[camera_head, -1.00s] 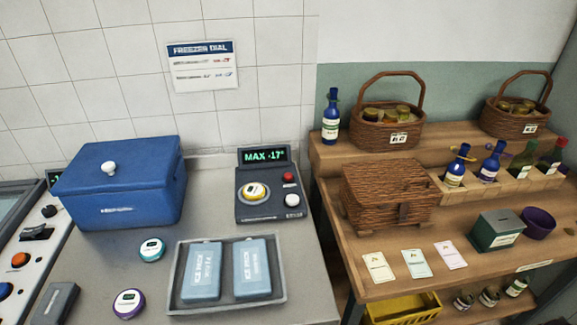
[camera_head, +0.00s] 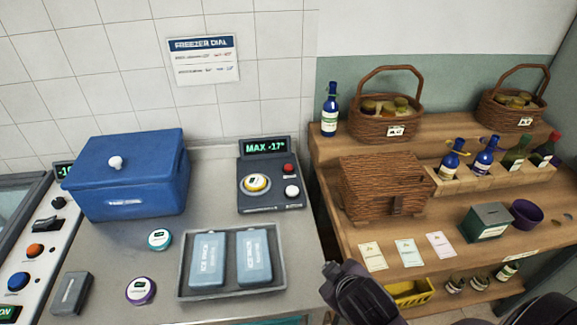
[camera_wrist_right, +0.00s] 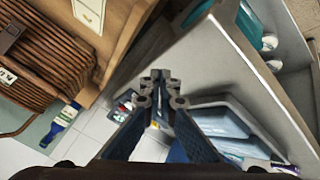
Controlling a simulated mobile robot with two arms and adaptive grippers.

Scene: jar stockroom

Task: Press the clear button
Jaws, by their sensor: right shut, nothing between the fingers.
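A dark control unit (camera_head: 270,200) stands at the back of the grey counter, with a green display (camera_head: 265,148) reading "MAX -17°". It carries a red button (camera_head: 288,169), a white button (camera_head: 291,191) and a round yellow-and-white dial (camera_head: 256,184). The button labels are too small to read, so I cannot tell which is clear. My right gripper (camera_head: 332,270) is at the counter's front right corner, low and apart from the unit. In the right wrist view its fingers (camera_wrist_right: 160,88) are together and empty. My left gripper is not in view.
A tray (camera_head: 184,290) with two blue ice packs lies in front of the unit. A blue box (camera_head: 130,185) stands left of it. Round lidded discs (camera_head: 159,239) lie on the counter. A wooden shelf (camera_head: 405,262) with a wicker box (camera_head: 383,185) is to the right.

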